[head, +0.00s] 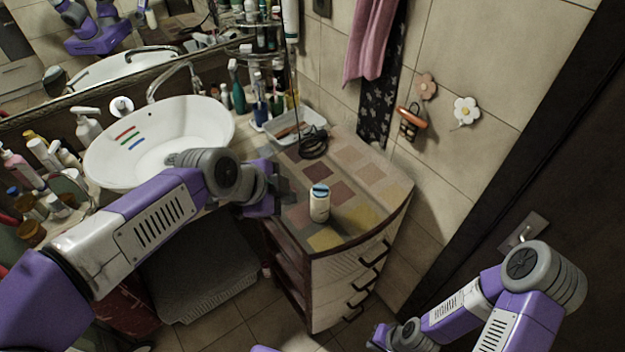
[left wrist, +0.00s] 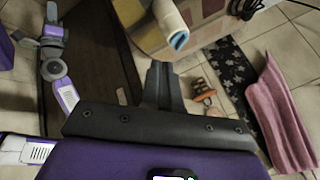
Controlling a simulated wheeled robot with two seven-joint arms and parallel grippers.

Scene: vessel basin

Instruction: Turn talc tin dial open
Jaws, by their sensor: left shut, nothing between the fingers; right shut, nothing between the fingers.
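The talc tin (head: 319,203) stands upright on the tiled counter top, a small cream cylinder with a blue dial top (head: 320,188). In the left wrist view the tin (left wrist: 168,17) shows at the top, its blue dial (left wrist: 179,40) facing the camera. My left gripper (head: 286,190) is just left of the tin, apart from it, shut and empty. Its closed fingers also show in the left wrist view (left wrist: 161,75). My right gripper (head: 374,343) is low near the bottom edge of the head view, away from the counter; its fingers are barely visible.
A white basin (head: 160,145) with a tap is left of the counter. A white tray (head: 296,128) and a coiled black cord (head: 313,148) lie behind the tin. Bottles crowd the back ledge. A drawer cabinet (head: 350,280) supports the counter. The counter right of the tin is clear.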

